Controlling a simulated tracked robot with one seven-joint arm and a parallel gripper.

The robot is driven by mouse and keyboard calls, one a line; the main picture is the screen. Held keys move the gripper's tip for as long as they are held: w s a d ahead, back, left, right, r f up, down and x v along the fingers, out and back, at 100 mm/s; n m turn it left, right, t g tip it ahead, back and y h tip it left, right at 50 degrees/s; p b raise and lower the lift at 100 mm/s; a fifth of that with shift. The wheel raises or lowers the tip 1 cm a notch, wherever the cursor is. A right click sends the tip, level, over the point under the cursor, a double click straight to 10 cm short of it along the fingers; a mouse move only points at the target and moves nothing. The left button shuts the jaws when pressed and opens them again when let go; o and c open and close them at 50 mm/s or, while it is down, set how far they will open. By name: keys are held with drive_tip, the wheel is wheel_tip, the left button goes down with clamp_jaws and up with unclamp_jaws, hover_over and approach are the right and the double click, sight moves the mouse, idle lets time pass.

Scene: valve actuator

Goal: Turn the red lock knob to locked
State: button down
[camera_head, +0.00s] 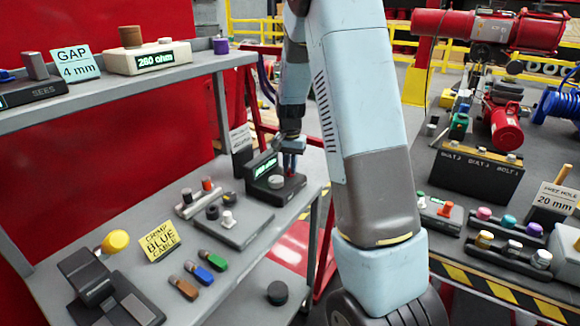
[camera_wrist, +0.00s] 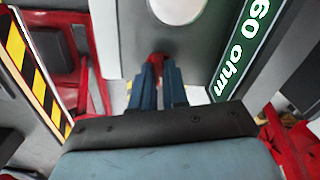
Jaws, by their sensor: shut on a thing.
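The red lock knob shows in the wrist view (camera_wrist: 158,58) as a small red piece between my fingertips, mostly covered by them. It belongs to a dark grey device (camera_head: 262,190) with a green-lit display and a round pale knob (camera_head: 276,181), on the lower bench. The display shows close in the wrist view (camera_wrist: 240,45), reading "60 ohm" with its start cut off. The pale knob is also at the top of that view (camera_wrist: 178,8). My gripper (camera_head: 290,165) points down at the device's back right and is shut on the red knob. The knob's lock marking cannot be read.
A white meter (camera_head: 147,60) reading about 260 ohm stands on the upper shelf (camera_head: 200,82). A grey tray of small parts (camera_head: 235,225) lies left of the device. A dark sign holder (camera_head: 241,150) stands close behind it. The bench edge is just right.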

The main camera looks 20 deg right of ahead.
drive_tip(key=shift+m, duration=1.5)
drive_tip(key=c, duration=1.1)
unclamp_jaws()
drive_tip(key=shift+c, duration=0.2)
wheel_tip(320, 180, up, 14)
drive_tip(key=shift+f, duration=0.15)
